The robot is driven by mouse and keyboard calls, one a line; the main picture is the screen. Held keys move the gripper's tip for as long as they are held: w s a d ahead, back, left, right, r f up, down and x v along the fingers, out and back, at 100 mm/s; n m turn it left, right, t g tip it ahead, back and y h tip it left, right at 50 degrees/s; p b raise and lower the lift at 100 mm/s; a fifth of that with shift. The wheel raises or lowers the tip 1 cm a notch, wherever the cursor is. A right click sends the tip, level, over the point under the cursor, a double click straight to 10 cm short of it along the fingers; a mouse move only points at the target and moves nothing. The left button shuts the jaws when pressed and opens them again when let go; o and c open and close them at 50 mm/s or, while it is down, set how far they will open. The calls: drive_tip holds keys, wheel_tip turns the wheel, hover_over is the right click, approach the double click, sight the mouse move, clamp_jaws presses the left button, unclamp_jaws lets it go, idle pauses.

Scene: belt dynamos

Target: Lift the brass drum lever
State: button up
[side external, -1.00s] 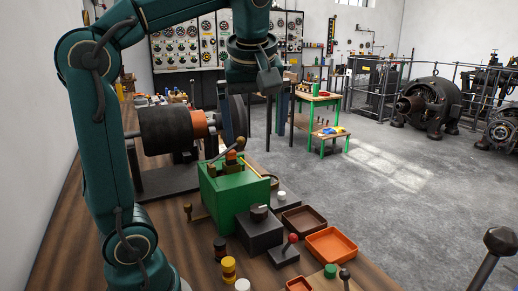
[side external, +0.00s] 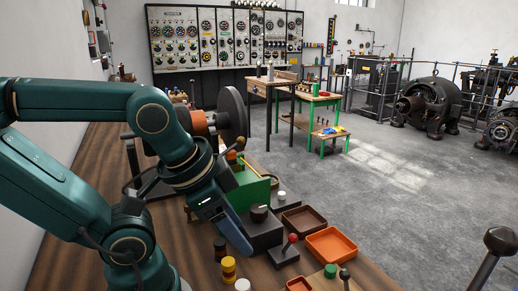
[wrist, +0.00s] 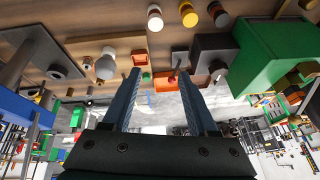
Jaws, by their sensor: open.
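A green box (side external: 257,194) stands on the wooden bench, partly hidden behind my arm in the side external view. I cannot make the whole lever out. In the wrist view the green box (wrist: 275,45) is at the upper right, with brass-coloured parts on it. My gripper (side external: 240,241) is low in front of the dark box (side external: 264,234). Its two fingers (wrist: 159,73) are apart with nothing between them.
A red-knobbed lever (side external: 285,252) stands right of my gripper. An orange tray (side external: 331,246) and a brown tray (side external: 303,220) lie farther right. Yellow (side external: 228,269) and white (side external: 242,284) pegs stand nearby on the bench. A dark wheel (side external: 232,116) is behind the green box.

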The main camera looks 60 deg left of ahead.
drive_tip(key=a+r+m+g+y, duration=0.25)
drive_tip(key=a+m+y, duration=0.25)
drive_tip(key=a, duration=0.4)
drive_tip(key=m+g+y, duration=0.6)
drive_tip(key=m+y, duration=0.1)
drive_tip(key=y, duration=0.1)
approach(227, 151)
drive_tip(key=s+r, duration=0.3)
drive_tip(key=w+f+m+y, duration=0.1)
drive_tip(key=w, duration=0.1)
drive_tip(key=w+f+m+y, duration=0.1)
drive_tip(key=w+f, duration=0.1)
drive_tip(key=w+a+f+m+y, duration=0.1)
drive_tip(key=w+y, duration=0.1)
drive_tip(key=shift+w+f+m, duration=0.1)
drive_tip(key=shift+f+m, duration=0.1)
drive_tip(key=shift+m, duration=0.1)
drive_tip(key=shift+t, duration=0.25)
drive_tip(key=a, duration=0.4)
drive_tip(key=s+a, duration=0.1)
drive_tip(key=a, duration=0.2)
drive_tip(key=s+a, duration=0.1)
drive_tip(key=a, duration=0.3)
drive_tip(key=shift+a, duration=0.3)
